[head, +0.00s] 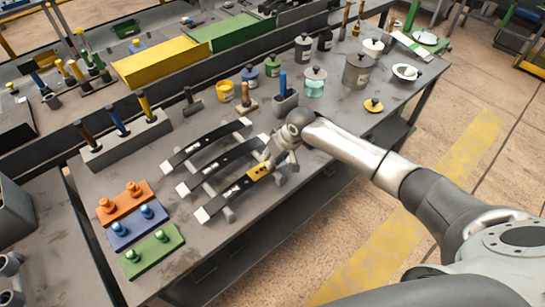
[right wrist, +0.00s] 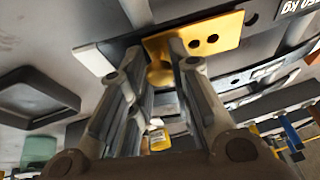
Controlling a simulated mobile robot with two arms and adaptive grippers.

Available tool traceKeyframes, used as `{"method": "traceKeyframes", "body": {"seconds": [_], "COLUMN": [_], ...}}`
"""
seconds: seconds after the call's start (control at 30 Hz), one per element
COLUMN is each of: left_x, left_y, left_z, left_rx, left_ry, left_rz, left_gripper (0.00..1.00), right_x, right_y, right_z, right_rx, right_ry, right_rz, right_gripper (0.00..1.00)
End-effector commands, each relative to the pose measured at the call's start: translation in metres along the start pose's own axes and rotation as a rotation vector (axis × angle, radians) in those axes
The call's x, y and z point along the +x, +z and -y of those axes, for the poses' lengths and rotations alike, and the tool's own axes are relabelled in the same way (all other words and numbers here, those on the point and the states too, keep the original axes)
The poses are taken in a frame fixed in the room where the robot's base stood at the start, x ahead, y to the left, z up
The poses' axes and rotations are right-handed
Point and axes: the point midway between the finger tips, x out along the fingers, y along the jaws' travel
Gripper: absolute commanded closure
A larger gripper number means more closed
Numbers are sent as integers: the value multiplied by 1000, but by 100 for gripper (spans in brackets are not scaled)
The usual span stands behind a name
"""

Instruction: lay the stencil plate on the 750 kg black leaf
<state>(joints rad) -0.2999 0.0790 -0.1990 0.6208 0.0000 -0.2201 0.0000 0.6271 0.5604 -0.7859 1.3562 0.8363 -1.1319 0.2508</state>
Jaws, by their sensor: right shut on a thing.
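The stencil plate (head: 258,171) is a small yellow plate with dark holes and a knob. It is at the right end of the nearest of three black leaves (head: 222,199); I cannot tell if it touches that leaf. My right gripper (head: 278,152) is shut on the plate's knob. In the right wrist view the fingers (right wrist: 163,85) flank the round knob, and the plate (right wrist: 222,32) spreads beyond them. A label there, partly cut off, reads "50 kg". The middle leaf (head: 213,174) and back leaf (head: 205,146) lie behind. My left gripper is not in view.
Orange (head: 125,203), blue (head: 137,228) and green (head: 153,251) blocks with pegs stand left of the leaves. A grey block with handled tools (head: 125,142) is behind them. Pots, a yellow cup (head: 226,91) and a blue-handled tool (head: 283,82) stand farther back.

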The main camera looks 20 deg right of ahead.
Motion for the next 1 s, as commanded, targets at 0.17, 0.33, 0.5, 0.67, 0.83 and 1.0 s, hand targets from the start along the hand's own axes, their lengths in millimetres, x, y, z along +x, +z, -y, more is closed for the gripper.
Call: {"method": "traceKeyframes", "body": {"seconds": [0.17, 0.33, 0.5, 0.67, 0.83, 1.0], "left_x": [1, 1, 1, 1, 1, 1], "left_y": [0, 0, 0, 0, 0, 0], "left_z": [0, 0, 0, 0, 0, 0], "left_rx": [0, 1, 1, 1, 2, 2], "left_ry": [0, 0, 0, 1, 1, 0], "left_rz": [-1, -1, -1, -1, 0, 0], "left_gripper": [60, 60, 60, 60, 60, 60], "right_x": [4, 4, 4, 4, 4, 4], "right_y": [1, 1, 1, 2, 2, 2], "right_z": [0, 0, 0, -1, -1, -1], "right_rx": [0, 0, 0, 0, 0, 0], "right_ry": [-1, -1, 0, 0, 0, 0], "right_rz": [0, -1, 0, 1, 0, 0], "right_gripper": [100, 65, 55, 52, 34, 34]}}
